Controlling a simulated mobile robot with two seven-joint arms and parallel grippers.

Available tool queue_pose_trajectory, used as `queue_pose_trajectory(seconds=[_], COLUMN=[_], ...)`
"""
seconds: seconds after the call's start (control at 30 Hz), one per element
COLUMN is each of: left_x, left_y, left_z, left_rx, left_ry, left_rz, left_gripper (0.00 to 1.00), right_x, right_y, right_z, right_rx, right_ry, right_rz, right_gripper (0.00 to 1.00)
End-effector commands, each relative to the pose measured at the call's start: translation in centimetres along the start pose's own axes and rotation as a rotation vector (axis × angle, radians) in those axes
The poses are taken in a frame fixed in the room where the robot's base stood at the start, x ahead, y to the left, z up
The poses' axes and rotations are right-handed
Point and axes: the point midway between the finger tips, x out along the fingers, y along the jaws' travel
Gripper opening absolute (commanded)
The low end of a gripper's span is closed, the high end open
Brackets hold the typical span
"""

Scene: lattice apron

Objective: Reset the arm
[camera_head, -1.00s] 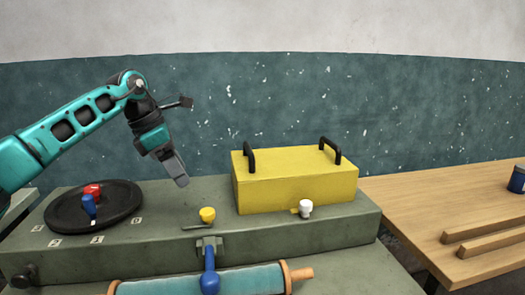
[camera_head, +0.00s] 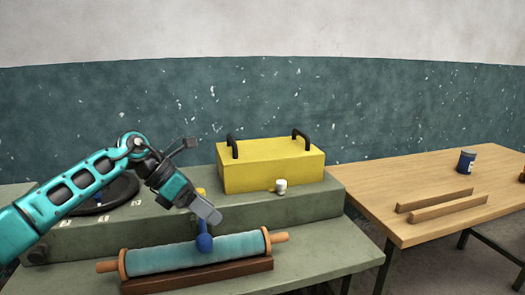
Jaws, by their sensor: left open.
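My left arm comes in from the left, and its left gripper (camera_head: 207,211) hangs in front of the green raised bench, pointing down to the right. Its fingers overlap the blue-handled lever (camera_head: 204,242) in the picture; I cannot tell whether they touch it. Nothing shows between the fingers. My right gripper is out of view. The arm hides much of the black round plate (camera_head: 112,196) and part of the yellow knob (camera_head: 201,191).
A yellow box (camera_head: 270,168) with two black handles stands on the bench, a white knob (camera_head: 281,185) before it. A teal roller (camera_head: 190,253) lies in front. At right, a wooden table (camera_head: 385,190) holds two wooden rails (camera_head: 448,208) and a blue can (camera_head: 466,161).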

Motion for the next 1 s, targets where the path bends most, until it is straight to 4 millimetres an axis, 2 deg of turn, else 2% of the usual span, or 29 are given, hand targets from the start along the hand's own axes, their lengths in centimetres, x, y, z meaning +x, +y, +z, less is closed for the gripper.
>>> queue_pose_trajectory(seconds=[0.03,0.1,0.23,0.4,0.57,0.67,0.77,0.87,1.0], left_x=[2.1,4.7,8.2,10.1,10.3,10.3,10.4,10.7,11.4], left_y=[-1.4,-3.4,-7.1,-10.1,-10.7,-10.2,-9.5,-9.1,-9.5], left_z=[0.2,0.7,1.8,2.3,0.7,-1.5,-4.9,-9.3,-16.9], left_rx=[-0.036,-0.107,-0.302,-0.646,-1.039,-1.311,-1.597,-1.895,-2.323], left_ry=[-0.063,-0.170,-0.391,-0.666,-0.895,-1.022,-1.138,-1.240,-1.363], left_rz=[-0.060,-0.142,-0.306,-0.497,-0.640,-0.705,-0.750,-0.774,-0.763], left_gripper=[0.66,0.66,0.66,0.66,0.66,0.66,0.66,0.66,0.66], right_x=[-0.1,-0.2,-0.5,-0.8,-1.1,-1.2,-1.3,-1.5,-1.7], right_y=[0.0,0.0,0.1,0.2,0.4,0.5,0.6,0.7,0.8], right_z=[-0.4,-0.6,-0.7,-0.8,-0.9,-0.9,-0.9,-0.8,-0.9], right_rx=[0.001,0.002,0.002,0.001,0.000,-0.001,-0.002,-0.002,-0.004], right_ry=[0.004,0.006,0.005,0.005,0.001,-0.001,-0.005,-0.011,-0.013], right_rz=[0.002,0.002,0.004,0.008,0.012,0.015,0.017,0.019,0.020], right_gripper=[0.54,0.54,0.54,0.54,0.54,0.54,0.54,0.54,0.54])
